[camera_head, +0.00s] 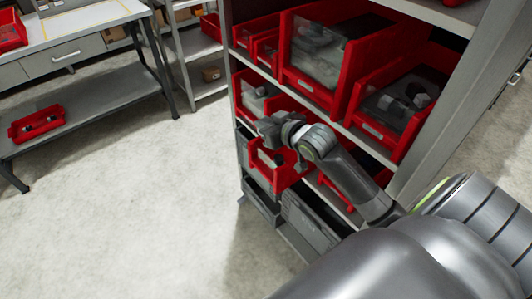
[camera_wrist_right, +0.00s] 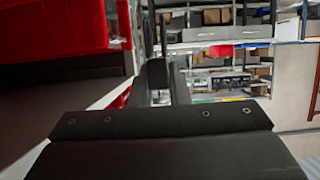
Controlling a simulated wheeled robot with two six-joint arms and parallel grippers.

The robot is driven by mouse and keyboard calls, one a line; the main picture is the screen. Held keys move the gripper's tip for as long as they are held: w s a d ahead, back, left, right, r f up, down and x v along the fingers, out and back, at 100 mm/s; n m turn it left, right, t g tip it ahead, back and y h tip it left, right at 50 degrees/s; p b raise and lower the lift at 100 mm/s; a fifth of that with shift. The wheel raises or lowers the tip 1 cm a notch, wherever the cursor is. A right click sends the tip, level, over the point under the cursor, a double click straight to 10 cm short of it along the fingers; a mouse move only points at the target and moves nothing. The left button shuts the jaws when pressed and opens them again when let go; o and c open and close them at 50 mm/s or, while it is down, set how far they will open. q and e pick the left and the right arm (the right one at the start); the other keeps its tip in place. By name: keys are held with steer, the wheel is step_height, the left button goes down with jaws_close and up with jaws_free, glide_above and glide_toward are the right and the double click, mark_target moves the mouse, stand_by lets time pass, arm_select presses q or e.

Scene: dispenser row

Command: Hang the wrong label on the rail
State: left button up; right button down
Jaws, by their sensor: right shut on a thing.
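My right gripper (camera_head: 268,128) is in front of the shelf rack, by the red bins of the middle shelf. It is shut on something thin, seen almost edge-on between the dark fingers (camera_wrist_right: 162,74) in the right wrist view. I take it for the label, but its face and any writing are hidden. Just below the gripper in the head view is a red bin (camera_head: 274,174) that sticks out towards the aisle. Pale labels show on the fronts of the upper bins, too small to read. I cannot pick out the rail. My left gripper is not in view.
The rack holds large red bins (camera_head: 316,52) above and grey bins (camera_head: 311,223) low down. A worktable (camera_head: 85,20) at the left has a red tray (camera_head: 37,124) on its lower shelf. The floor (camera_head: 130,215) between is clear.

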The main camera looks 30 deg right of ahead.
step_height(320, 180, down, 5)
steer(key=shift+r, duration=0.1)
step_height(320, 180, down, 5)
steer(key=shift+r+p, duration=0.15)
steer(key=shift+p, duration=0.2)
steer(key=shift+f, duration=0.3)
steer(key=c, duration=1.4)
jaws_free()
steer(key=shift+b, duration=0.5)
steer(key=v, duration=1.7)
steer(key=shift+s+d+r, duration=0.2)
steer(key=shift+r, duration=0.1)
